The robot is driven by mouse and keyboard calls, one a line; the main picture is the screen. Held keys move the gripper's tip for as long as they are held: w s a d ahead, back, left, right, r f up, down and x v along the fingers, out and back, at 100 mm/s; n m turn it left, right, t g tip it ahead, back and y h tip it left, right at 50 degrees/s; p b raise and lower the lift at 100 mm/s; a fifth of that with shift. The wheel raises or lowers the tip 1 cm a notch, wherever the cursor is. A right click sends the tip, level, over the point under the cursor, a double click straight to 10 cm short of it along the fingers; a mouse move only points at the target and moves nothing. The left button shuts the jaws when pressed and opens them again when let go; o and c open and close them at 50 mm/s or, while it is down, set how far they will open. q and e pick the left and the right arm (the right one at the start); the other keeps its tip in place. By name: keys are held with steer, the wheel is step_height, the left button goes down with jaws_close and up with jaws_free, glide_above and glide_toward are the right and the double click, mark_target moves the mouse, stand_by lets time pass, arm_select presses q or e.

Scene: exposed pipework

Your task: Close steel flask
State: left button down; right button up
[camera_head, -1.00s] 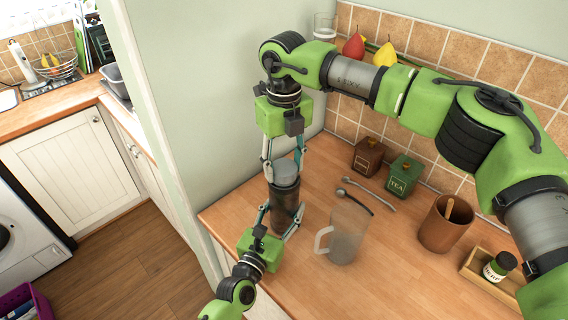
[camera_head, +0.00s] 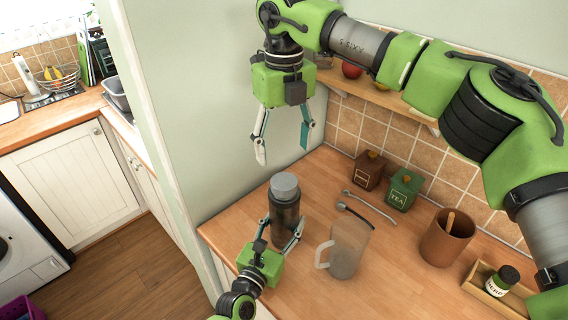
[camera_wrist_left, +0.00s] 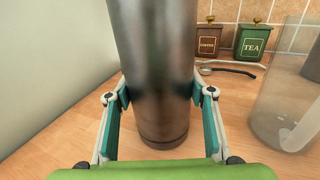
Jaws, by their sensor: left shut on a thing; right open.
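The steel flask (camera_head: 284,218) stands upright on the wooden counter, dark grey with a lighter grey lid (camera_head: 284,186) sitting on its top. My left gripper (camera_head: 279,236) is shut around the flask's lower body. In the left wrist view the flask (camera_wrist_left: 155,70) fills the middle between the fingers, and its top is out of frame. My right gripper (camera_head: 284,151) is open and empty, above and behind the flask, apart from the lid.
A clear jug (camera_head: 346,250) stands close to the right of the flask. Two spoons (camera_head: 368,207), a coffee tin (camera_head: 368,170), a green tea tin (camera_head: 404,189), a brown pot (camera_head: 446,238) and a jar in a wooden tray (camera_head: 472,284) lie further right. A wall stands to the left.

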step_height(320, 180, up, 3)
steer(key=shift+f, duration=0.2)
arm_select(q)
steer(key=c, duration=0.9)
jaws_free()
steer(key=v, duration=1.1)
steer(key=shift+d+f, duration=0.1)
steer(key=shift+s+a, duration=0.25)
steer(key=shift+s, duration=0.25)
